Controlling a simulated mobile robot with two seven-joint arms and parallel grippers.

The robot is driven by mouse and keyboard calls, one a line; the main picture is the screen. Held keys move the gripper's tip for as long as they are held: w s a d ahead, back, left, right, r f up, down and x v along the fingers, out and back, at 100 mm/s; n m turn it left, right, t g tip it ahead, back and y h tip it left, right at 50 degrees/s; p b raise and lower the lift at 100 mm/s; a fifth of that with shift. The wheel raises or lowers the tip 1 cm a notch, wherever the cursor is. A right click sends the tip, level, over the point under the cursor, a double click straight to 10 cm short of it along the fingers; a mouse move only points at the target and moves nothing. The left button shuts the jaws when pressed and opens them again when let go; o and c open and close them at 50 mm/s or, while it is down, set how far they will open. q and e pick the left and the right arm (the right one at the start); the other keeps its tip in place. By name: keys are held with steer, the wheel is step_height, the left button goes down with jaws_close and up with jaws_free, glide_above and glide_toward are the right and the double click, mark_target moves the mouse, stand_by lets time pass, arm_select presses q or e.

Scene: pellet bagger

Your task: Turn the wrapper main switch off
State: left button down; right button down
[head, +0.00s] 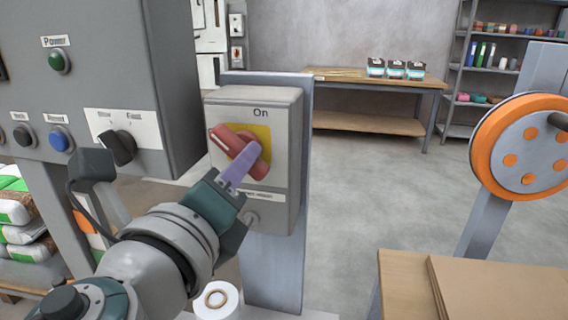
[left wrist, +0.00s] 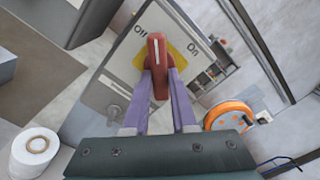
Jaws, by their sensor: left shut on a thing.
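The wrapper main switch is a red rotary handle (head: 228,142) on a yellow plate (head: 263,133), on the front of a grey box (head: 289,190). The word "On" is printed above the plate. In the head view the handle slants to the upper left, turned away from "On". In the left wrist view the handle (left wrist: 158,53) points up between "Off" on the left and "On" on the right, closer to "Off". My left gripper (head: 241,168), with purple fingers, is shut on the handle; the fingers (left wrist: 160,88) sit on both its sides. My right gripper is not in view.
A grey control panel (head: 75,95) with buttons and a black selector knob stands close left of the box. A white roll (head: 217,300) stands below. An orange-rimmed wheel (head: 525,147) and a wooden table (head: 405,285) are at the right. Floor between is clear.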

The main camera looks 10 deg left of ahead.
arm_select(q)
steer(key=shift+d+r+n+b, duration=0.15)
steer(key=shift+n+b, duration=0.55)
steer(key=shift+n, duration=1.35)
steer(key=shift+r+n+b, duration=0.15)
steer(key=shift+n+b, duration=0.5)
steer(key=shift+n, duration=1.4)
steer(key=c, duration=0.7)
jaws_free()
